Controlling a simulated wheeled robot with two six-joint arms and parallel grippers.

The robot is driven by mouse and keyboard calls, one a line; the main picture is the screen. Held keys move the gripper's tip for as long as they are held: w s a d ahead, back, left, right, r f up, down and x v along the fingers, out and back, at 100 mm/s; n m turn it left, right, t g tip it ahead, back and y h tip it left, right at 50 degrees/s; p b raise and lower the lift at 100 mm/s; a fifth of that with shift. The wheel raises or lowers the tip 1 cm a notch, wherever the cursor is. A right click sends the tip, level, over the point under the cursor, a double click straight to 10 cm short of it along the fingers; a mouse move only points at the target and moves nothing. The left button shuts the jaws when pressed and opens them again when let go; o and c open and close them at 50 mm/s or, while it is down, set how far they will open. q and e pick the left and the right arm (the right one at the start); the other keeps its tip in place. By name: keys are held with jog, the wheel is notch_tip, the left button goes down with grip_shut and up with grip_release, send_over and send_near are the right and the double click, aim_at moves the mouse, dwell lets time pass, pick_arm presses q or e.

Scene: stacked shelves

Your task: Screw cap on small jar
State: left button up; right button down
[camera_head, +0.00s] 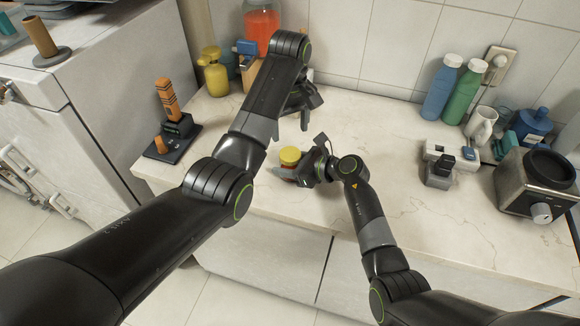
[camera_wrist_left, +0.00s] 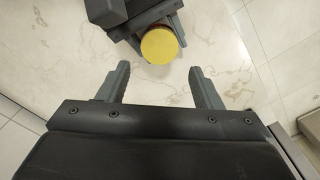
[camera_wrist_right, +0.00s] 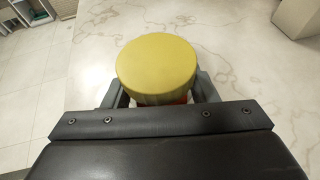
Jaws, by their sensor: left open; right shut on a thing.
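A small jar has a round yellow cap (camera_head: 290,155) on top and a reddish body (camera_wrist_right: 178,101) mostly hidden below it. My right gripper (camera_head: 289,173) is shut around the jar's body at the counter's front part. In the right wrist view, the yellow cap (camera_wrist_right: 157,68) covers most of the jar. I cannot tell how tightly the cap sits. My left gripper (camera_head: 290,124) is open and empty, above and behind the jar. In the left wrist view, the cap (camera_wrist_left: 159,45) lies beyond the open fingers (camera_wrist_left: 158,84), apart from them.
The pale counter (camera_head: 390,130) is clear in the middle. A black stand with an orange figure (camera_head: 168,98) is at left. A yellow bottle (camera_head: 213,72) and red-filled container (camera_head: 261,25) stand behind. Blue (camera_head: 440,90) and green bottles (camera_head: 464,95) and an appliance (camera_head: 535,185) are right.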

aim_at(291, 154)
pick_arm(q)
jog(key=shift+f, duration=4.05)
jog(key=c, duration=0.8)
jog(key=shift+a+m, duration=0.1)
jog(key=shift+m, duration=1.5)
jog(key=o, duration=1.1)
jog(key=shift+c, duration=0.2)
jog(key=shift+d, duration=0.2)
